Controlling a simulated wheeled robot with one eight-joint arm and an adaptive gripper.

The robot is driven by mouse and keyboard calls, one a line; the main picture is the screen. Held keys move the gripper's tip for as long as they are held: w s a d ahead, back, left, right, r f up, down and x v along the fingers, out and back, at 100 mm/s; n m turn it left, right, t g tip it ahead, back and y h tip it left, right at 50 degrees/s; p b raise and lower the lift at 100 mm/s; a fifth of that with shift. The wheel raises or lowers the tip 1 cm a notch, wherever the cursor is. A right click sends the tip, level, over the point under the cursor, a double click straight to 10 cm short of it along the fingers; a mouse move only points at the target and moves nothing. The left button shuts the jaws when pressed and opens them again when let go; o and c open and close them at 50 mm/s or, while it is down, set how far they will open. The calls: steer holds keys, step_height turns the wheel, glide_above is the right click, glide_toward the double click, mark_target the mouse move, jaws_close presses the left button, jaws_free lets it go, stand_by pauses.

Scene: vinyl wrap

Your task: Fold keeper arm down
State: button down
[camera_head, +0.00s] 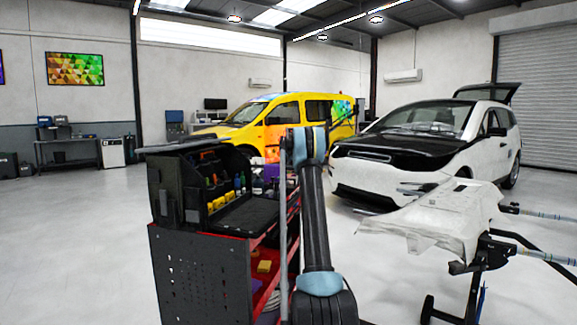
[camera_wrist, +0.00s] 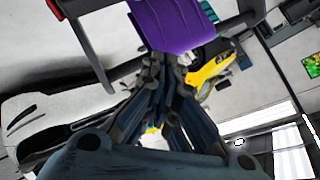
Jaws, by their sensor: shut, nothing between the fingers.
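My gripper (camera_wrist: 166,62) shows in the wrist view with its dark fingers together and nothing between them. A purple block-like thing (camera_wrist: 184,24) is just beyond the fingertips, at the top of the picture. I cannot tell whether the fingers touch it. A dark bar (camera_wrist: 93,45) with a red end is up and left of the fingers. I cannot make out for certain which part is the keeper arm. In the head view my own arm stands in the middle and hides the gripper.
A tool cart (camera_head: 200,275) with red shelves, carrying a black organizer of bottles, stands close on the left. A pale car panel (camera_head: 440,212) rests on a stand at right. A white car (camera_head: 430,150) and a yellow van (camera_head: 262,122) stand behind. The floor at left is clear.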

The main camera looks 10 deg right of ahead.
steer(key=s+a+r, duration=0.3)
steer(key=s+r, duration=0.3)
steer(key=r, duration=0.4)
steer(key=shift+r, duration=0.4)
steer(key=shift+s, duration=0.1)
